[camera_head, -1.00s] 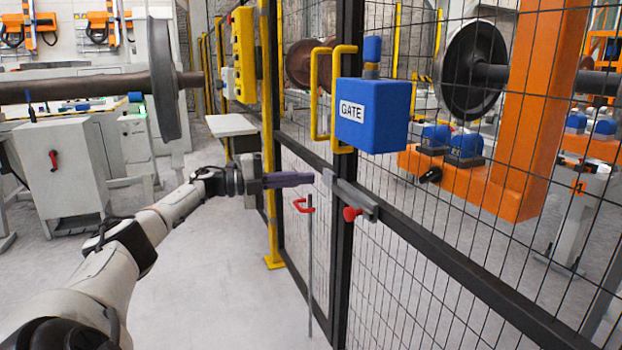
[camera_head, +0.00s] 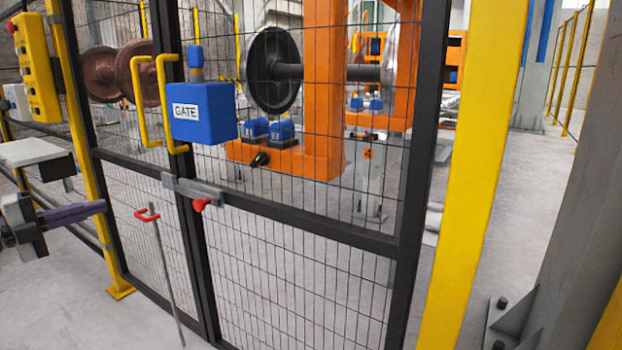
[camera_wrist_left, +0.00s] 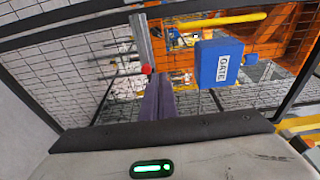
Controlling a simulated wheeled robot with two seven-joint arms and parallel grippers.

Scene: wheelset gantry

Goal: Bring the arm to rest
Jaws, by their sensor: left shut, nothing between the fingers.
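My left gripper (camera_head: 80,212) comes in at the left edge of the head view, its purple fingers together and empty. Its fingers point right toward the mesh gate and appear apart from it. In the left wrist view the closed purple fingers (camera_wrist_left: 158,100) point at the fence, with the blue gate box (camera_wrist_left: 219,63) to their right. My right gripper is in neither view.
The mesh gate has a blue box labelled GATE (camera_head: 202,122), a yellow handle (camera_head: 148,100), a grey latch bar with a red knob (camera_head: 198,204) and a red-handled rod (camera_head: 148,214). A yellow post (camera_head: 478,170) and a grey column (camera_head: 560,230) stand right. A yellow control box (camera_head: 35,70) hangs left.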

